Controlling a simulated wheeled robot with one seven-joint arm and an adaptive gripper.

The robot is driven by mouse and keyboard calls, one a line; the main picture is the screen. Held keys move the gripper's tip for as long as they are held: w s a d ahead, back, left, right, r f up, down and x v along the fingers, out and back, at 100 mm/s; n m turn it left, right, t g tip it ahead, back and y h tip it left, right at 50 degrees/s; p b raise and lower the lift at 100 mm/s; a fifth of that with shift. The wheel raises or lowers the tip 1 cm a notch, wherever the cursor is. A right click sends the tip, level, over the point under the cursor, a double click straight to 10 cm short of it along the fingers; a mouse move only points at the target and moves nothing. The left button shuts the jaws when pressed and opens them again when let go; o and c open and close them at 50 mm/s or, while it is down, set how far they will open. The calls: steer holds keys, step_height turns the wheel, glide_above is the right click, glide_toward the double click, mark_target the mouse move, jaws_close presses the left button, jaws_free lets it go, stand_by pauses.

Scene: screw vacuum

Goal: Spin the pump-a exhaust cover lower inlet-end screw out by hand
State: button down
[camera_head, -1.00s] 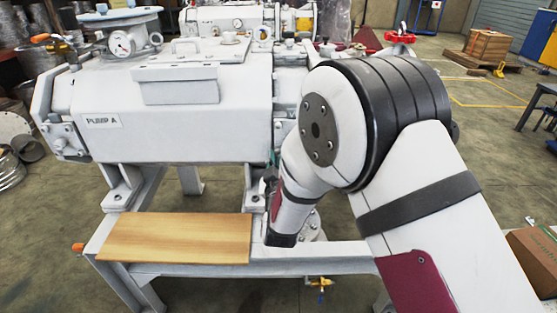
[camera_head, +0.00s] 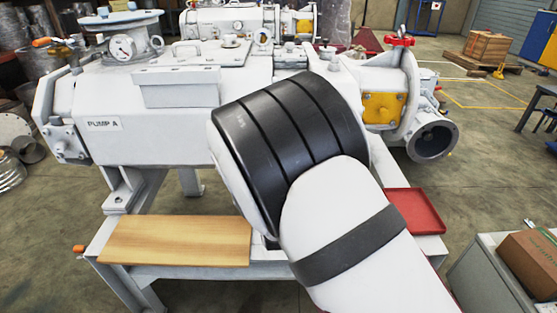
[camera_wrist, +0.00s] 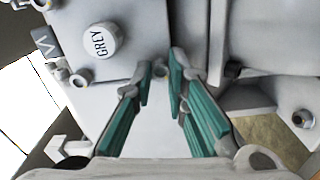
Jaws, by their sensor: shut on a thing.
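Pump A (camera_head: 170,115) is a large white-grey housing on a frame in the head view. My gripper (camera_wrist: 160,84) shows in the wrist view with its two teal-padded fingers close together near a pale flat face (camera_wrist: 120,75) of the machine. A small grey screw head (camera_wrist: 158,69) sits between the fingertips, and the fingers are shut on it. Its shank and how far it is out cannot be seen. In the head view my arm hides the gripper and the screw.
A rounded housing is close on the right. A wooden board (camera_head: 175,240) lies on the frame. A red tray (camera_head: 416,210) and a yellow plate (camera_head: 383,108) are on the right.

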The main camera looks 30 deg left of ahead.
steer(key=shift+w+d+n, duration=0.1)
steer(key=shift+n, duration=0.5)
steer(key=c, duration=1.6)
jaws_free()
steer(key=shift+o, duration=0.2)
steer(key=v, duration=1.2)
